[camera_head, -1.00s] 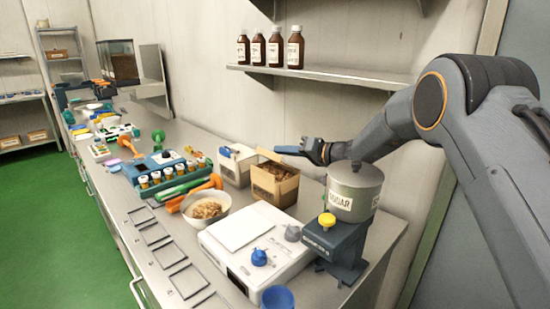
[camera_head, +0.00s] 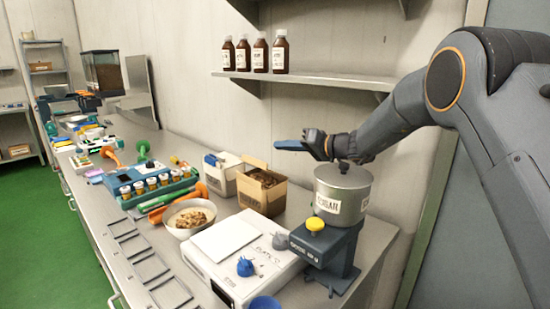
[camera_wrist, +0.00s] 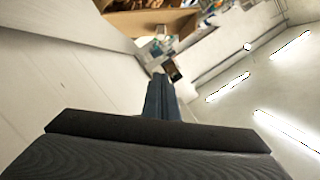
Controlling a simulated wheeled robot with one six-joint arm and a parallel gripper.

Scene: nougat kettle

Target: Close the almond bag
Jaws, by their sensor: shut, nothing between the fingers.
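An open tan carton or bag (camera_head: 262,198) with raised top flaps and brown pieces inside stands at the back of the bench. No label reading almonds is legible, but it is the likeliest almond bag. Part of its open top shows upside down in the wrist view (camera_wrist: 150,22). My gripper (camera_head: 278,145) is shut and empty, its blue fingers pointing left. It is above the bag, slightly to its right in the picture, and apart from it. In the wrist view the shut fingers (camera_wrist: 160,92) point toward the bag's side of the scene.
A sugar canister (camera_head: 342,192) on a dark stand is right of the bag, below my wrist. A white box (camera_head: 226,176) adjoins the bag's left. A bowl of pieces (camera_head: 190,216) and a white scale (camera_head: 235,255) are in front. A bottle shelf (camera_head: 310,78) runs behind.

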